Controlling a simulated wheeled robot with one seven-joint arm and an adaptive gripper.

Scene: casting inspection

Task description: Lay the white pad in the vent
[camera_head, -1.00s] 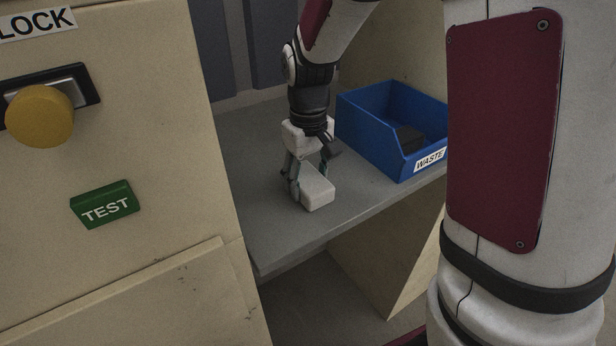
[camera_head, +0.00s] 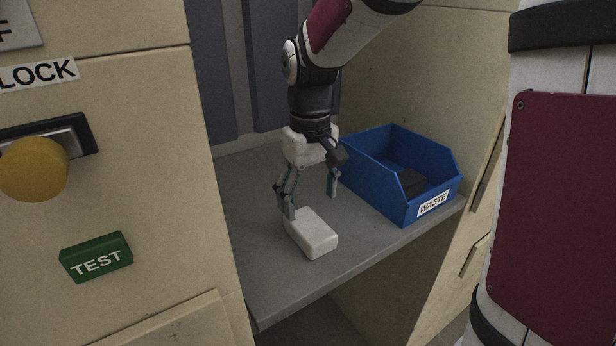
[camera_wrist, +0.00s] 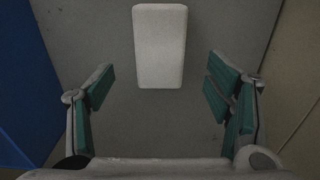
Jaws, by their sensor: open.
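The white pad (camera_head: 314,236) is a block with rounded edges lying flat on the grey shelf. In the wrist view the white pad (camera_wrist: 159,45) lies beyond and between my fingertips. My gripper (camera_head: 311,203) is above the pad, its fingers spread and empty. The left finger's tip overlaps the pad's back edge in the head view; contact cannot be told. The wrist view shows my gripper (camera_wrist: 160,86) with green finger faces wide apart. I cannot make out a vent in either view.
A blue WASTE bin (camera_head: 376,186) with a dark piece inside stands right of my gripper on the grey shelf (camera_head: 262,262). A cream cabinet with a green TEST block (camera_head: 96,258) and yellow knob (camera_head: 34,168) is at left. The shelf's front is clear.

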